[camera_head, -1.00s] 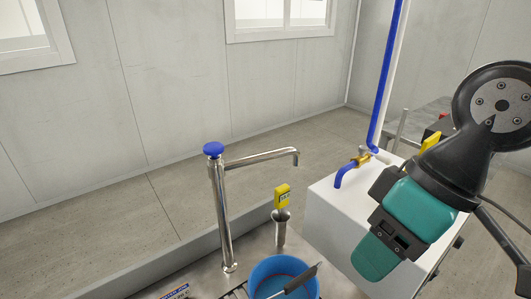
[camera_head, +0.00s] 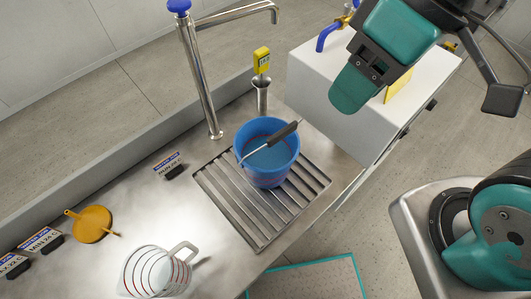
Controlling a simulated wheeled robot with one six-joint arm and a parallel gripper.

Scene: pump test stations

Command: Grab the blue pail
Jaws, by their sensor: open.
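The blue pail (camera_head: 268,172) stands upright on a slatted metal drain grate (camera_head: 240,215) in the steel counter. It is open at the top, and its handle with a dark grip (camera_head: 284,133) lies across the rim. My gripper (camera_head: 354,92), black and teal, hangs at the upper right, above the white box and apart from the pail. It is open, and I see nothing held in it, though its jaws show only side-on.
A metal tap (camera_head: 200,80) with a blue knob stands behind the pail. A yellow-tagged metal post (camera_head: 262,95) is close behind it. A white box (camera_head: 330,110) stands to the right. A clear measuring jug (camera_head: 150,272) and an orange lid (camera_head: 90,224) are at left on the counter.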

